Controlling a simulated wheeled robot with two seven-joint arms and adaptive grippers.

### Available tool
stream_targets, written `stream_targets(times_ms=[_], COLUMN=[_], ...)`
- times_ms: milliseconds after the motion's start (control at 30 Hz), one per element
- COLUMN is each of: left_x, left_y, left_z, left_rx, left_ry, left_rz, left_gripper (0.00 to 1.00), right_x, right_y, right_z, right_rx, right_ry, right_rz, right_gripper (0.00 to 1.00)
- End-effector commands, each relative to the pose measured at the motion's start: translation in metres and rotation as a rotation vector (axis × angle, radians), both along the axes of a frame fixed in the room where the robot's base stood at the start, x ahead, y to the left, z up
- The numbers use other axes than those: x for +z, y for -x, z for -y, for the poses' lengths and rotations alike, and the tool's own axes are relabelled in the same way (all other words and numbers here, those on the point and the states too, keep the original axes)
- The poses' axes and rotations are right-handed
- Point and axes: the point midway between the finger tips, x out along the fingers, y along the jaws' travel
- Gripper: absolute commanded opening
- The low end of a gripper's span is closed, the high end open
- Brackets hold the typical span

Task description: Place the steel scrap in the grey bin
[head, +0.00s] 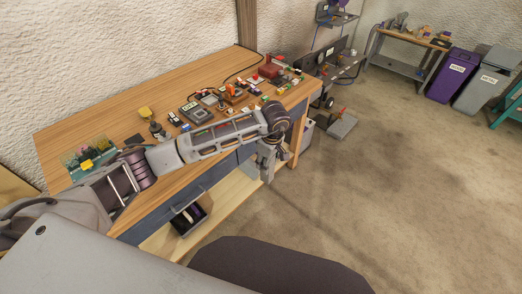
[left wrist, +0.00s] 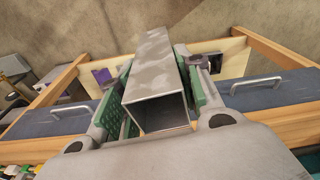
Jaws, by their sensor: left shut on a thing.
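The steel scrap (left wrist: 150,62) is a short, square, hollow piece of mottled grey tube. In the left wrist view it sits between the green-padded fingers of my left gripper (left wrist: 158,88), which is shut on it. Its open end faces the camera. In the head view my left gripper (head: 267,172) hangs at the front right edge of the workbench, and I cannot make out the scrap there. The grey bin (head: 478,95) stands far off at the upper right, with a white label on its front. My right gripper is not in view.
A purple bin (head: 449,82) stands just left of the grey one. The wooden workbench (head: 85,127) carries electronics and small parts, and has an open drawer (head: 189,216) below. Open floor (head: 400,180) lies at the right.

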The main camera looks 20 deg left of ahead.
Motion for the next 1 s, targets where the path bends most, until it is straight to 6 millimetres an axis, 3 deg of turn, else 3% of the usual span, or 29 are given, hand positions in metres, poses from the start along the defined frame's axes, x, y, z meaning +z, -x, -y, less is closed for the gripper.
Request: stream_targets(times_ms=[600,833,1000], left_x=[-0.078,-0.106,-0.127], left_y=[0.041,0.057,0.068], left_z=[0.021,0.012,-0.008], left_rx=[-0.671,-0.903,-1.057], left_ry=[0.006,0.007,0.006], left_rz=[-0.002,-0.002,0.000], left_gripper=[0.00,0.00,0.00], right_x=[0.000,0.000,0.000], right_y=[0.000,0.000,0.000], right_z=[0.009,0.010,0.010], right_rx=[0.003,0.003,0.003], right_ry=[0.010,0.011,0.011], right_rz=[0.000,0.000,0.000], right_gripper=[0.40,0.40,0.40])
